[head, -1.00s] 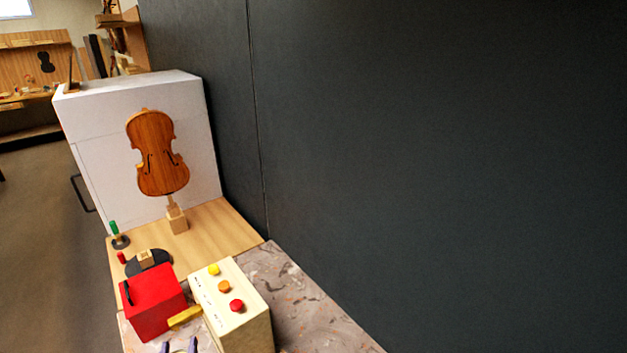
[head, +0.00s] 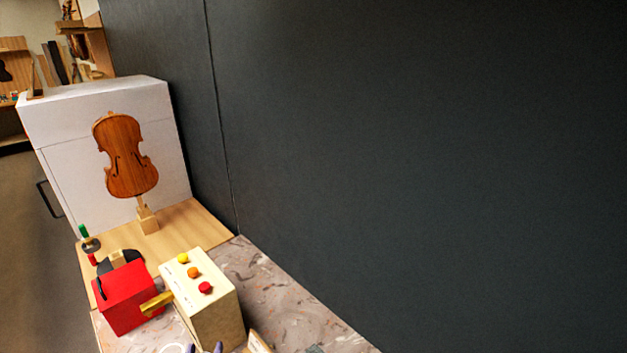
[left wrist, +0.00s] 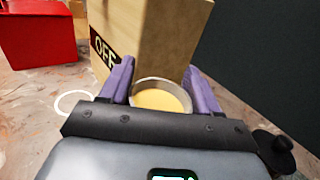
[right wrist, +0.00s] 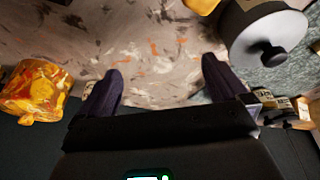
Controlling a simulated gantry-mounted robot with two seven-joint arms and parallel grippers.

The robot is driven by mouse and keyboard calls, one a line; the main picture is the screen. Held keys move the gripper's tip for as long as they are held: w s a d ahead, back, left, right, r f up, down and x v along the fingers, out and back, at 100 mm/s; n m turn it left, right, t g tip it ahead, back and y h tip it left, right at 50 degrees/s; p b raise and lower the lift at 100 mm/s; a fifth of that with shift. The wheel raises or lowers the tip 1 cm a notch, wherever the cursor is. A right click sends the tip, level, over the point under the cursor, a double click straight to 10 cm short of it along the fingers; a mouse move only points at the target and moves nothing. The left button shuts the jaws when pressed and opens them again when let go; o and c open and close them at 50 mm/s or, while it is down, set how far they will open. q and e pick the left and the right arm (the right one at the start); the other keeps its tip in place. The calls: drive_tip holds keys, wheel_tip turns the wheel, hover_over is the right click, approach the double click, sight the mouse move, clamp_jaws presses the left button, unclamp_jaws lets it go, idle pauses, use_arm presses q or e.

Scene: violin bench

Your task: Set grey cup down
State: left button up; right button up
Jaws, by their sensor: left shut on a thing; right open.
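In the left wrist view, my left gripper (left wrist: 158,74) is shut on the grey cup (left wrist: 136,92), a round cup with a pale rim and yellow contents, seen from above. The purple fingers are on either side of it. A tan box marked OFF (left wrist: 150,35) stands just beyond it. In the head view only the purple fingertips of my left gripper (head: 206,349) show at the bottom edge, and the cup cannot be made out. My right gripper (right wrist: 160,75) is open and empty, over a speckled worktop (right wrist: 150,45).
A red box (head: 128,298) stands left of the button box (head: 215,308). A white ring (left wrist: 73,101) lies left of the left gripper. In the right wrist view an amber lump (right wrist: 38,92) is at left and a grey pot with a black knob (right wrist: 255,30) at upper right.

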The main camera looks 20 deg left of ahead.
use_arm(q)
drive_tip(key=w+d+m+h, duration=0.1)
drive_tip(key=w+d+h, duration=0.1)
drive_tip(key=d, duration=0.4)
drive_tip(key=w+d+r+m+t+h, duration=0.1)
drive_tip(key=w+d+m+h, duration=0.1)
drive_tip(key=d, duration=0.4)
drive_tip(key=w+d+m+h, duration=0.2)
drive_tip(key=w+d+h, duration=0.1)
drive_tip(key=d, duration=0.3)
drive_tip(key=shift+r+t, duration=0.25)
drive_tip(key=shift+t, duration=0.05)
drive_tip(key=s+r+p, duration=0.4)
drive_tip(key=r+p, duration=1)
drive_tip(key=p, duration=0.2)
drive_tip(key=s+r+p, duration=0.5)
drive_tip(key=r+p, duration=1)
drive_tip(key=p, duration=0.1)
drive_tip(key=shift+p, duration=0.3)
use_arm(e)
wheel_tip(320, 180, up, 32)
drive_tip(key=shift+s+d+r, duration=0.2)
drive_tip(key=shift+d, duration=0.1)
